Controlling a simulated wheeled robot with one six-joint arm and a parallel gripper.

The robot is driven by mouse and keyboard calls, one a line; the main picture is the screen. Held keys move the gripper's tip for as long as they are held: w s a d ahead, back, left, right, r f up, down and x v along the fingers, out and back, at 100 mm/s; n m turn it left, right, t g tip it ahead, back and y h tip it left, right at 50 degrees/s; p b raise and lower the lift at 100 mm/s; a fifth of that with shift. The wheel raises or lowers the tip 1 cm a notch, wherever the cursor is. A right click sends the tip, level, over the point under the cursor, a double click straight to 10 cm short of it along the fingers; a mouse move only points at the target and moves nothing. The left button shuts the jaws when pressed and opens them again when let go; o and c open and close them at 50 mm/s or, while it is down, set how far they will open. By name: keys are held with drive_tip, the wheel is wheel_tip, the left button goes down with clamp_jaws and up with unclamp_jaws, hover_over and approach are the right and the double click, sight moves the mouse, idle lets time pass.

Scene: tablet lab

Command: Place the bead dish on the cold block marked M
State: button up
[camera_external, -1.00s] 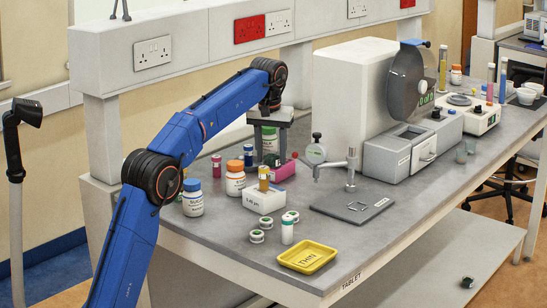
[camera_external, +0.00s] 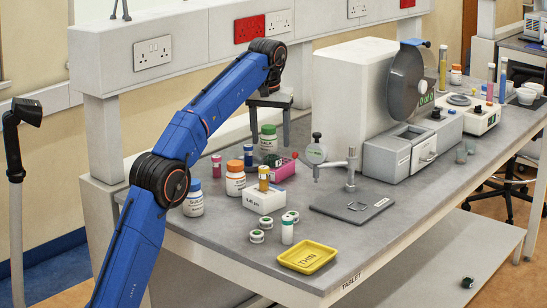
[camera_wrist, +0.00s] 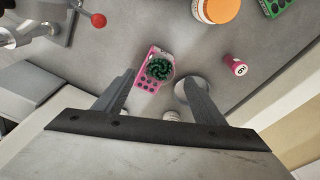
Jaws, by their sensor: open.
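The bead dish (camera_wrist: 160,68), a small round clear dish of green beads, sits on a pink block with holes (camera_wrist: 149,83) in the wrist view. The pink block also shows in the external view (camera_external: 285,169), behind the white box; I cannot read a letter on it. A second block, green with holes (camera_wrist: 275,6), is at the top right of the wrist view. My gripper (camera_wrist: 159,77) is open and empty. Its fingers lie to either side of the dish in the wrist view, and the external view shows the gripper (camera_external: 269,135) raised above the bench.
A green-capped bottle (camera_external: 268,140) stands by the pink block. An orange-capped bottle (camera_external: 235,180), a pink vial (camera_wrist: 234,65) and a white box with a yellow-topped vial (camera_external: 264,200) are near. A dial gauge stand (camera_external: 350,170) is to the right. A yellow tray (camera_external: 307,257) lies in front.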

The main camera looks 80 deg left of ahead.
drive_tip(key=shift+d+r, duration=0.1)
drive_tip(key=shift+r, duration=0.7)
drive_tip(key=shift+d, duration=0.1)
drive_tip(key=d+m+t, duration=0.1)
drive_tip(key=d+m, duration=0.4)
drive_tip(key=d, duration=2.4)
drive_tip(key=s+d+f+m+t, duration=0.1)
drive_tip(key=s+d+f+m, duration=0.2)
drive_tip(key=d, duration=0.6)
drive_tip(key=s+d+f+m+t, duration=0.1)
drive_tip(key=s+d+f+m, duration=0.1)
drive_tip(key=s+d+f, duration=0.9)
drive_tip(key=s+d+f+m, duration=0.2)
drive_tip(key=s+d+f, duration=0.3)
drive_tip(key=s+f, duration=0.2)
drive_tip(key=s+d+f+m+t+h, duration=0.1)
drive_tip(key=s+d+f+m, duration=0.1)
drive_tip(key=s+d+f, duration=0.4)
wheel_tip(320, 180, down, 3)
drive_tip(key=shift+s+f, duration=0.1)
drive_tip(key=shift+s, duration=1.15)
